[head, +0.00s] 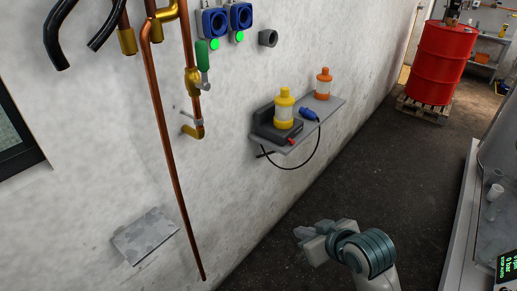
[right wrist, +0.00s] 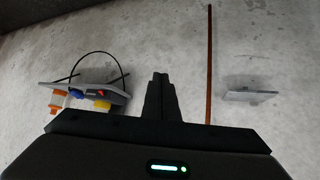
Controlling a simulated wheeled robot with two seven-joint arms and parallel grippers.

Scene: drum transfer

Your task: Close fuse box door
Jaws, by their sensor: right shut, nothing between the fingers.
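I cannot clearly make out a fuse box or its door in either view. My right gripper (head: 305,234) is low in the head view, over the dark floor and away from the wall. In the right wrist view its fingers (right wrist: 160,95) are together and empty, with the wall beyond them. My left gripper is not in view.
Copper pipes (head: 165,135) run down the wall. A small grey ledge (head: 146,237) juts out low. A red drum (head: 441,62) stands on a pallet.

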